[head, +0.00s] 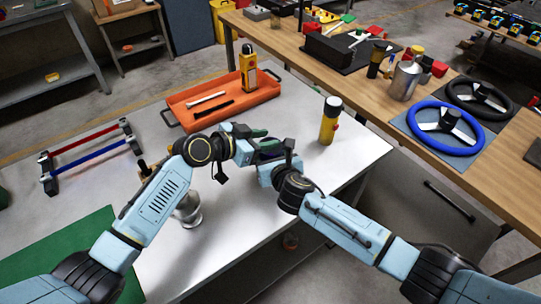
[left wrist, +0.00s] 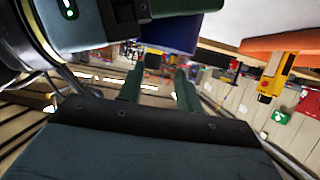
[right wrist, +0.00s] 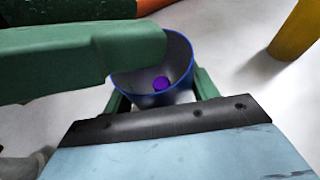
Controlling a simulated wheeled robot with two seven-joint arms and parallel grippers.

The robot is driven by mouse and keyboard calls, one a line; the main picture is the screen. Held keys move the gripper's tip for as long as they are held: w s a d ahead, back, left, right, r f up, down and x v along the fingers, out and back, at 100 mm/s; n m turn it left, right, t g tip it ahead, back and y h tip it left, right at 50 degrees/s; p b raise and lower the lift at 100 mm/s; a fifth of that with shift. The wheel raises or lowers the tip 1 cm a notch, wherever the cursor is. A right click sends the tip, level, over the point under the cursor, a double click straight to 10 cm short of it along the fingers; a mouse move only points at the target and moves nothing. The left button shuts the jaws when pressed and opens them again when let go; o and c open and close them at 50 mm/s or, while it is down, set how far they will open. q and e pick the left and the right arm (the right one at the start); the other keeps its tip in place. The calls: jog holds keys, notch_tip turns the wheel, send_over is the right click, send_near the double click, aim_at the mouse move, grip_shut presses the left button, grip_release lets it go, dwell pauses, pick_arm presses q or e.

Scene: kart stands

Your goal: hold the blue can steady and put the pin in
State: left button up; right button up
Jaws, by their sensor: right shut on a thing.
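The blue can (right wrist: 181,52) stands open-topped between the green fingers of my right gripper (right wrist: 162,92), which is shut on it. A small purple round thing (right wrist: 160,83), perhaps the pin's end, shows inside the can; how it sits there I cannot tell. My left gripper (left wrist: 158,78) has its fingers apart with nothing visible between them. A green finger of it crosses close in front of the can in the right wrist view. In the head view the grippers mostly hide the can.
An orange tray (head: 181,107) with a yellow device (head: 248,68) lies behind the grippers. A yellow bottle-like thing (head: 328,122) stands to the right. A metal cup (head: 189,208) is close to my left forearm. A rack with red and blue bars (head: 92,152) stands left.

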pick_arm(q)
jog(key=shift+o, duration=0.4)
jog(key=v, duration=1.2)
jog(key=shift+s, duration=0.1)
pick_arm(e)
jog(key=o, duration=1.1)
pick_arm(q)
jog(key=shift+f, duration=0.1)
pick_arm(e)
jog(key=v, duration=1.2)
